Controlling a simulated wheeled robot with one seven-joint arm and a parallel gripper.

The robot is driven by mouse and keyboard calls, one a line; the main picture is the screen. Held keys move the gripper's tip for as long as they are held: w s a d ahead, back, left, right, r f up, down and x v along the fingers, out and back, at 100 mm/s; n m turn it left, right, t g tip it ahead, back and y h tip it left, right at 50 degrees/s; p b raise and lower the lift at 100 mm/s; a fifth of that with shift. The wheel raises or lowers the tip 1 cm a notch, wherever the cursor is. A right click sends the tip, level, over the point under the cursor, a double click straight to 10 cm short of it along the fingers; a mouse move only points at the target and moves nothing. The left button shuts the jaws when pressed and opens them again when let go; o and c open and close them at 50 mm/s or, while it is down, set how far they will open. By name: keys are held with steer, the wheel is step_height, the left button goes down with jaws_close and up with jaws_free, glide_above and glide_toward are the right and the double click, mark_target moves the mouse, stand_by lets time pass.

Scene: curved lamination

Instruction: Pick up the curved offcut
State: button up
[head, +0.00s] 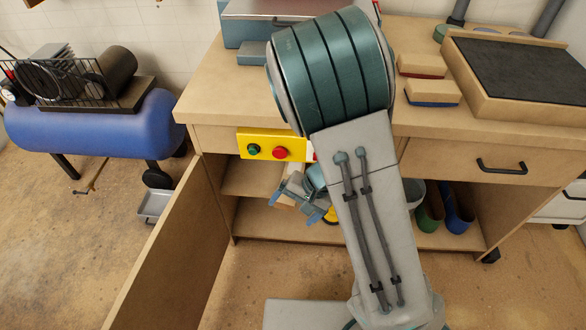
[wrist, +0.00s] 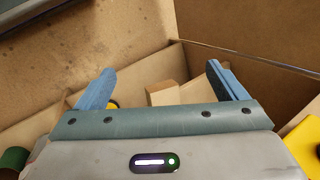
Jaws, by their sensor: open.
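My gripper (head: 298,214) reaches into the open compartment under the workbench, partly hidden by my arm in the head view. In the wrist view its two blue fingers (wrist: 162,74) are wide apart. A pale wooden piece (wrist: 196,92) with a browner block face (wrist: 162,94) beside it shows between and beyond the fingers. This may be the curved offcut; its lower part is hidden behind the gripper body, and I cannot make out a curve. A pale wooden bit (head: 285,203) also shows beside the gripper in the head view. No contact is visible.
The open cabinet door (head: 165,245) stands left of the compartment. A yellow button panel (head: 250,152) hangs above the opening. Green (head: 430,215) and blue (head: 458,210) rolled items stand on the lower shelf at right. A blue tank (head: 90,125) stands far left.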

step_height(320, 180, down, 5)
steer(key=w+t+h, duration=0.1)
steer(key=w, duration=0.2)
steer(key=n+t+h, duration=0.2)
steer(key=t+h, duration=0.3)
steer(key=t, duration=0.3)
glide_toward(294, 168)
steer(key=s, duration=0.1)
steer(key=s+r, duration=0.1)
steer(key=s, duration=0.1)
steer(key=shift+d+r, duration=0.25)
steer(key=shift+w+f+t, duration=0.15)
steer(key=shift+w+t, duration=0.15)
steer(key=shift+w, duration=0.05)
steer(key=b+x, duration=0.1)
steer(key=x, duration=0.5)
steer(key=b+x, duration=0.1)
steer(key=x, duration=0.6)
steer(key=shift+a, duration=0.25)
steer(key=c, duration=1.5)
